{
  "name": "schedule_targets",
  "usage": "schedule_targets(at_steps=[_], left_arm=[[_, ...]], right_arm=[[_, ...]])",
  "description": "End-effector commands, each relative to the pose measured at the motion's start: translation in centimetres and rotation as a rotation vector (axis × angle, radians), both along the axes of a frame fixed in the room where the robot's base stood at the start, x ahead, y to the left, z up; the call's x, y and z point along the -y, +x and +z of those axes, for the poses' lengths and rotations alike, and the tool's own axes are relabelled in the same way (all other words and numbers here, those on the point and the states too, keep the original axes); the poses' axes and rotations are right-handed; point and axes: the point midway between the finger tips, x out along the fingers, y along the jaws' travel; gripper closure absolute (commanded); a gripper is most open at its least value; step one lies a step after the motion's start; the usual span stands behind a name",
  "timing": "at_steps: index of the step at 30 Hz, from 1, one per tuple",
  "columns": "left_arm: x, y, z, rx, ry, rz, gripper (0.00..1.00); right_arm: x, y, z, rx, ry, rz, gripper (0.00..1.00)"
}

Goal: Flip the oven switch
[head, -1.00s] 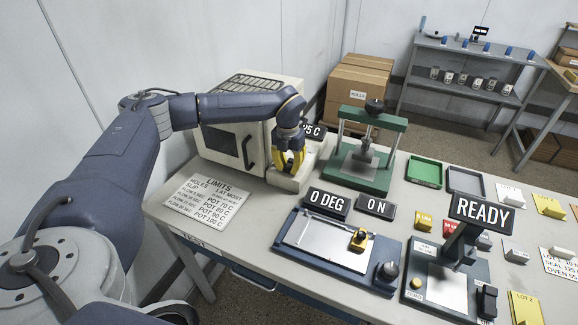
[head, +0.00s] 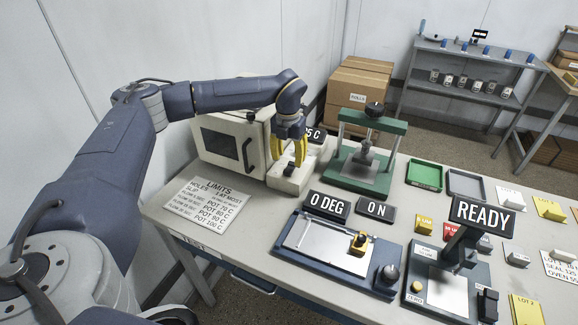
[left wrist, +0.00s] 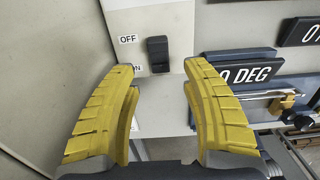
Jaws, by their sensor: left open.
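The oven (head: 222,150) is a pale box with a dark window and a handle, at the back left of the bench in the head view. Its switch (left wrist: 158,54) is a small black rocker on a pale panel in the left wrist view. The OFF label (left wrist: 128,39) is beside it, and the ON label (left wrist: 137,68) is partly covered by a finger. My left gripper (head: 290,160) has yellow fingers, is open and empty, and hangs just over the panel right of the oven door. In the left wrist view the switch shows between its fingertips. My right gripper is out of view.
A green press (head: 368,155) stands right of the oven. The 0 DEG sign (head: 328,205) and a blue coating board (head: 300,258) are in front. A limits sheet (head: 200,200) lies at the left. The temperature display (head: 316,134) is partly hidden behind my gripper.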

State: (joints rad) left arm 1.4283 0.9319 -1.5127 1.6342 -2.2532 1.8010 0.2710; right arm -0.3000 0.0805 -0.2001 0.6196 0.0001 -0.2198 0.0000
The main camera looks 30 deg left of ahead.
Motion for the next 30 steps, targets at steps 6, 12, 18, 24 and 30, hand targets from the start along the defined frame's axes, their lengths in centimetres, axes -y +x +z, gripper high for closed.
schedule_targets(at_steps=[6,12,18,24,30], left_arm=[[0.0,-0.1,3.6,0.002,0.000,0.001,0.53],[0.0,-0.3,5.6,0.000,0.000,0.002,0.53],[0.0,-0.3,6.5,0.000,0.000,0.001,0.53],[0.0,-0.3,6.5,-0.001,0.000,0.001,0.53],[0.0,-0.3,6.5,-0.001,0.000,0.001,0.53]], right_arm=[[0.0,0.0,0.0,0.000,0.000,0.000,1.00],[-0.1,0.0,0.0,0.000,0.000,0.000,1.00],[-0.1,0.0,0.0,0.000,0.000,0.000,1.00],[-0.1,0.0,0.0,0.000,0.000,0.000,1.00],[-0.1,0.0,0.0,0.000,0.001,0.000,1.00]])
